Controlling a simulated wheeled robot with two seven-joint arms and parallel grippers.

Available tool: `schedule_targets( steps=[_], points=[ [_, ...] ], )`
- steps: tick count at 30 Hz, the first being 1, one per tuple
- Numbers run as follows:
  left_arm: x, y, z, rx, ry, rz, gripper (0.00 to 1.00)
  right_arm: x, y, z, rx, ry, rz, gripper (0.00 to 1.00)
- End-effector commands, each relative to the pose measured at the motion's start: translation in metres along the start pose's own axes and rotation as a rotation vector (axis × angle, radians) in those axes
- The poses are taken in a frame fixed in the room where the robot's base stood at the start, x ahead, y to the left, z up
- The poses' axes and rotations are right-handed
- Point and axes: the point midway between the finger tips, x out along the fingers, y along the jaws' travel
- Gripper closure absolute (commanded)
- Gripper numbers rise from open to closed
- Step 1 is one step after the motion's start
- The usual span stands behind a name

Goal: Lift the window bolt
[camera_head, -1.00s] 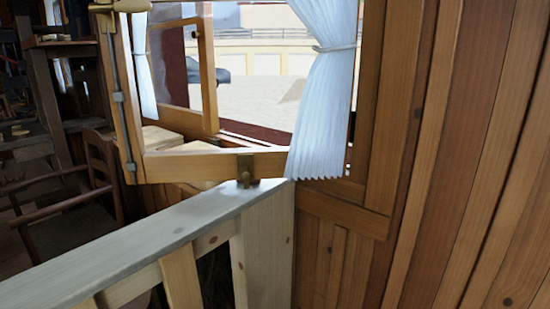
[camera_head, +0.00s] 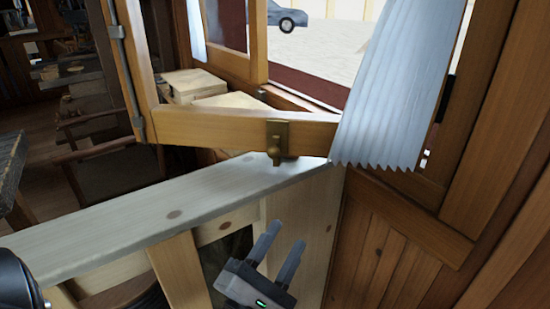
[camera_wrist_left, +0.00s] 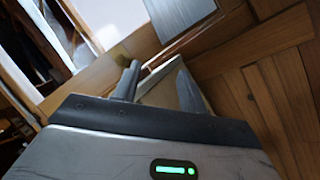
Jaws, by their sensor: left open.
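The window bolt (camera_head: 277,142) is a small brass fitting on the bottom rail of the open wooden window sash (camera_head: 220,127). Its knob hangs just above the pale ledge. The left wrist view shows the same fingers (camera_wrist_left: 157,88). My right gripper is not in view.
The pale wooden ledge (camera_head: 150,212) runs diagonally below the sash, with posts under it. A white curtain (camera_head: 405,85) hangs right of the bolt. Plank walls (camera_head: 490,190) close the right side. Wooden boxes (camera_head: 192,84) sit behind the sash, and a chair (camera_head: 105,150) stands at left.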

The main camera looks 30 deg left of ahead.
Motion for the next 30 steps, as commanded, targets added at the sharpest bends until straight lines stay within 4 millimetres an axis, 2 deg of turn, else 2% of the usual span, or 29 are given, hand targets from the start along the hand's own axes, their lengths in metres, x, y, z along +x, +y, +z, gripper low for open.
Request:
schedule_targets(
  steps=[1, 3, 6, 8, 14, 24, 30],
  points=[
    [0.001, 0.013, -0.008, -0.169, 0.033, 0.075, 0.58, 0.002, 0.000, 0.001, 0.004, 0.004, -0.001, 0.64],
    [0.001, 0.028, -0.018, -0.360, 0.071, 0.161, 0.58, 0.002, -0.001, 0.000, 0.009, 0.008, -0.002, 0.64],
    [0.000, 0.040, -0.028, -0.525, 0.101, 0.239, 0.58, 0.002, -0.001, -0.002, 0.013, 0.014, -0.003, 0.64],
    [0.001, 0.044, -0.031, -0.573, 0.109, 0.263, 0.58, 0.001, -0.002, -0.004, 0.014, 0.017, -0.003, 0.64],
    [0.025, 0.053, -0.034, -0.593, 0.111, 0.276, 0.58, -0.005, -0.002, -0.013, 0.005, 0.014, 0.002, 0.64],
    [0.097, 0.070, -0.047, -0.588, 0.110, 0.274, 0.58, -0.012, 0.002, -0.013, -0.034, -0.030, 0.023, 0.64],
    [0.131, 0.077, -0.055, -0.587, 0.111, 0.272, 0.58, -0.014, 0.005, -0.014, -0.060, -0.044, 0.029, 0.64]
  ],
)
